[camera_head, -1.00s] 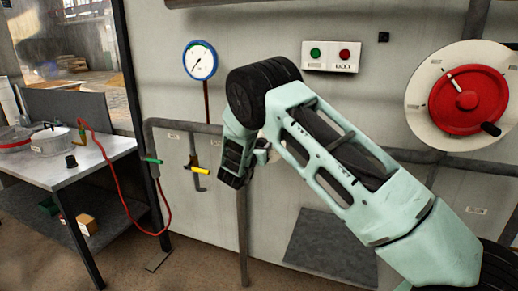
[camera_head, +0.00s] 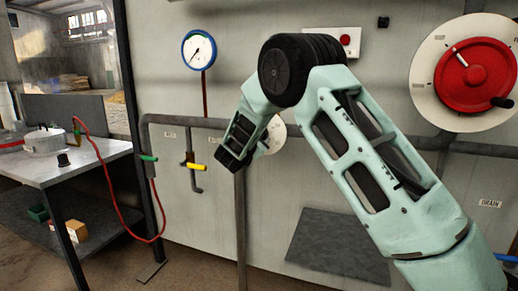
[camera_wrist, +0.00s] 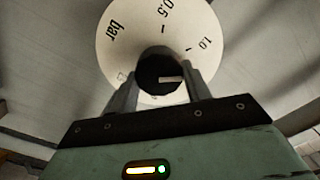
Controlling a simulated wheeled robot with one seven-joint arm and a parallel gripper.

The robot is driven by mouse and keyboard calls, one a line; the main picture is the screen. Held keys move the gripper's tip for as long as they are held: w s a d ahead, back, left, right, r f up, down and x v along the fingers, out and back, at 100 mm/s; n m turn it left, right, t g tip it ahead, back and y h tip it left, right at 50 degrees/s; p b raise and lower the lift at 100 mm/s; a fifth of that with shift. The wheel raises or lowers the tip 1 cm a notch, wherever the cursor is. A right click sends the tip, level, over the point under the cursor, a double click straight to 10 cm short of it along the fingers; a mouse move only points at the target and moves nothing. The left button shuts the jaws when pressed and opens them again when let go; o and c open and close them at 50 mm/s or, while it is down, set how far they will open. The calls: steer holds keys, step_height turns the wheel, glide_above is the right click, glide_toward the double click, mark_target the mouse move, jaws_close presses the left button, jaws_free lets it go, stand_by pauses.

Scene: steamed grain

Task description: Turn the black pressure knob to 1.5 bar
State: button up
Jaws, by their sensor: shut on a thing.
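The black pressure knob (camera_wrist: 158,70) sits at the centre of a white round dial (camera_wrist: 115,45) in the wrist view. The dial reads "bar", 0.5 and 1.0; its lower part is hidden by my gripper. A white line on the knob points to the right in that view. My gripper (camera_wrist: 163,88) is shut on the knob, one finger on each side. In the head view my arm covers the knob, and only the edge of the dial (camera_head: 276,136) shows beside the wrist.
A blue-rimmed gauge (camera_head: 198,50) hangs on the wall, needle toward lower left. A red wheel (camera_head: 475,75) is at upper right. A yellow-handled valve (camera_head: 194,166) and a pipe (camera_head: 180,122) are left of my wrist.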

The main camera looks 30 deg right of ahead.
steer(key=m+b, duration=0.2)
steer(key=b, duration=0.1)
steer(key=m+b, duration=0.5)
steer(key=b, duration=0.2)
steer(key=shift+f+m, duration=0.3)
steer(key=shift+f, duration=0.05)
steer(key=shift+r, duration=0.1)
steer(key=o, duration=1)
steer(key=shift+r, duration=0.1)
steer(key=shift+s, duration=0.1)
steer(key=v, duration=1.7)
steer(key=shift+s+a, duration=0.15)
